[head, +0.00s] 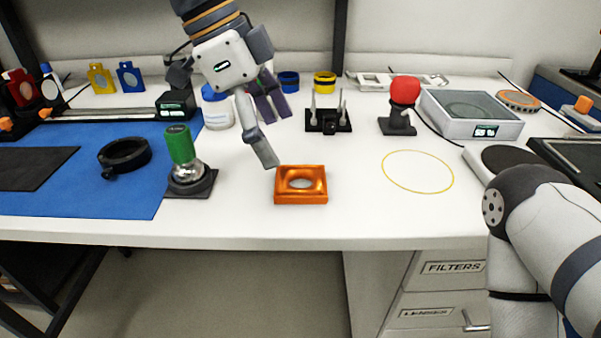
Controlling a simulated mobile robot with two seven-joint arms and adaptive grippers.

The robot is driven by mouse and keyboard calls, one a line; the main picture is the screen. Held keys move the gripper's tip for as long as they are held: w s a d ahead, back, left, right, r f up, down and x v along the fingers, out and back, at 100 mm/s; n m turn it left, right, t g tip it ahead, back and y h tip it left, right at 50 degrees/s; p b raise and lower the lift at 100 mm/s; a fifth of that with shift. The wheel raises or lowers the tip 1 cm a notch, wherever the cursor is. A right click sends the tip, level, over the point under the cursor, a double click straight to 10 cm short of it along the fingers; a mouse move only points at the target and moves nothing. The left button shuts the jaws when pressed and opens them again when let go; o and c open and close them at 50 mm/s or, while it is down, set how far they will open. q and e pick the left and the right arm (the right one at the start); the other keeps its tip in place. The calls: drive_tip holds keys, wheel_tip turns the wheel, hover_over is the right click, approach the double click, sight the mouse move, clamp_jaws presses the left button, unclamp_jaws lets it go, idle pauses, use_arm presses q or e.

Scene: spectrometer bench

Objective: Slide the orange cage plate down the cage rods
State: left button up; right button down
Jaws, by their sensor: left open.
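The orange cage plate (318,197) is a square block with a round hole, lying flat on the white bench near its front edge. The cage rods (343,103) stand upright on a small black base (325,127) farther back, with nothing orange on them. My left gripper (277,140) is open and comes down from above, behind and left of the plate. One fingertip is close to the plate's back left corner; I cannot tell whether it touches. The other finger is farther back. My right arm shows at the right edge, but its gripper is out of view.
A green-topped knob (180,146) on a dark base stands left of the plate, beside a black ring (124,156) on the blue mat (110,200). A red-topped post (403,100) and a scale (470,115) stand right of the rods. The yellow-ringed area (418,172) is empty.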

sight(302, 187)
use_arm(q)
drive_tip(key=x, duration=0.7)
drive_tip(key=shift+w+d+f, duration=0.1)
drive_tip(key=shift+w+f, duration=0.1)
drive_tip(key=shift+f, duration=0.05)
drive_tip(key=c, duration=1.3)
